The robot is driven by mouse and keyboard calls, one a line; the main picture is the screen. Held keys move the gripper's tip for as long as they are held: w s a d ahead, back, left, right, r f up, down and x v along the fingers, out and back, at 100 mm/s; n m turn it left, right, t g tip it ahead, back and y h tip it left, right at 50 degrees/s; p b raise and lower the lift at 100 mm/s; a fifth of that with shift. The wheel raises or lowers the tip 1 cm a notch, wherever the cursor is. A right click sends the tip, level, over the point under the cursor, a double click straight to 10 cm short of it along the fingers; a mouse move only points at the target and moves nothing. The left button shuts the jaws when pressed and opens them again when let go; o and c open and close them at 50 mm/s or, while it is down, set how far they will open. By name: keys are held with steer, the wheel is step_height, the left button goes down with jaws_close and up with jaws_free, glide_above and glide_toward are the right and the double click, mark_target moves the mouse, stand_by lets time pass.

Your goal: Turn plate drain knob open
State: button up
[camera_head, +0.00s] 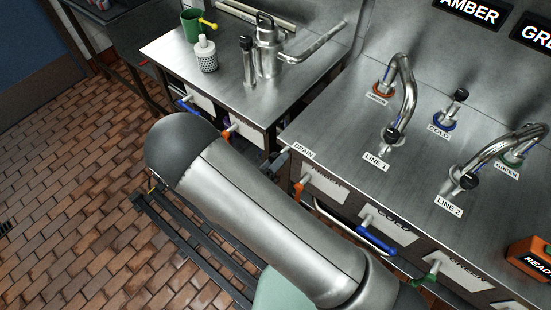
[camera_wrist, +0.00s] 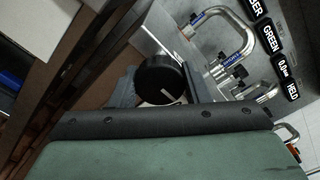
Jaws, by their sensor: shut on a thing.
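The drain knob (camera_wrist: 160,78) is a round black knob with a white index line. In the wrist view it sits between the two fingers of my gripper (camera_wrist: 160,88), which is shut on it. The index line lies tilted in that view. In the head view the white DRAIN label (camera_head: 304,150) is on the front left corner of the steel counter. My arm covers most of the area in front of that label, so the knob is not clearly seen there.
The steel counter (camera_head: 350,120) carries curved taps. An orange handle (camera_head: 301,188), a blue handle (camera_head: 376,239) and a green handle (camera_head: 432,270) stick out from its front. A side table (camera_head: 205,50) at the back left holds a green mug (camera_head: 191,22) and a steel vessel (camera_head: 268,50).

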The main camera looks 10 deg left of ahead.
stand_by(0.4)
steer(key=o, duration=1)
steer(key=shift+c, duration=0.2)
steer(key=b+v, duration=0.3)
steer(key=v, duration=1.4)
steer(key=shift+s, duration=0.25)
steer(key=shift+a, duration=0.1)
